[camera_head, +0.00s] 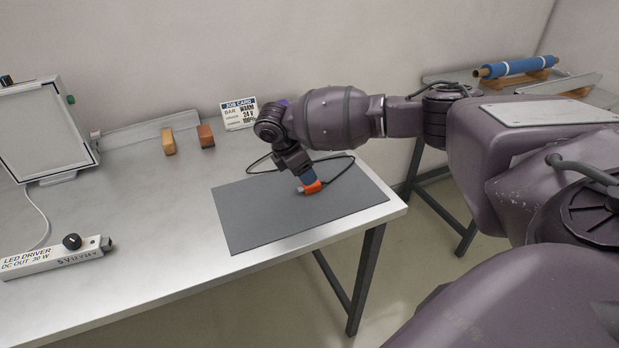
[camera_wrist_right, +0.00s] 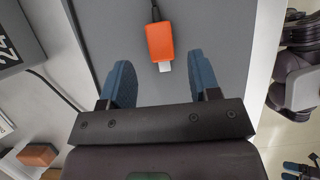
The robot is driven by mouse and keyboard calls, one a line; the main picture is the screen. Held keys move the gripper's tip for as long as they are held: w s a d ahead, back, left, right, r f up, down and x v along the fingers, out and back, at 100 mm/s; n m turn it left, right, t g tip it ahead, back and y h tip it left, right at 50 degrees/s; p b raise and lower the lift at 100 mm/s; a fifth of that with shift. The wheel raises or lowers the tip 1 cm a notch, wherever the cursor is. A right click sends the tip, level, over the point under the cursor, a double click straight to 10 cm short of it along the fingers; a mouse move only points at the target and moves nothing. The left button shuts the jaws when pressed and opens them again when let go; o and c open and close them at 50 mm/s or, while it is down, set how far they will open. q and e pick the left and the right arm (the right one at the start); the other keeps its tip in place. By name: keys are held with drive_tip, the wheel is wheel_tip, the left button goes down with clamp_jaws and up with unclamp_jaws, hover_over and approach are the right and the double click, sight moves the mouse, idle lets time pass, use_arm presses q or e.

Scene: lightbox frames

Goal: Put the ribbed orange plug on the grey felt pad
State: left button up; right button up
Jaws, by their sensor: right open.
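The orange plug (camera_head: 312,187) lies on the grey felt pad (camera_head: 255,215), toward the pad's right half. In the right wrist view the plug (camera_wrist_right: 160,41) shows a pale tip toward me and a dark cable at its far end. Ribs on it are too small to tell. My right gripper (camera_head: 308,180) is just over the plug in the head view. In the right wrist view its blue fingers (camera_wrist_right: 160,75) are open and apart, with the plug ahead between their lines, not gripped.
A job card (camera_head: 238,114), an orange-yellow block (camera_head: 168,141) and a brown block (camera_head: 206,136) stand at the table's back. A light panel (camera_head: 40,130) and LED driver (camera_head: 60,257) are at left. The table's middle is clear. A dark cable loops behind the plug.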

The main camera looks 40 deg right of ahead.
use_arm(q)
drive_tip(key=shift+s+a+r+p, duration=0.1)
drive_tip(key=shift+s+r+p, duration=0.1)
drive_tip(key=shift+s+p, duration=0.2)
use_arm(e)
drive_tip(key=v, duration=0.7)
drive_tip(key=shift+r, duration=0.25)
use_arm(q)
drive_tip(key=shift+w, duration=0.1)
use_arm(e)
drive_tip(key=shift+a, duration=0.15)
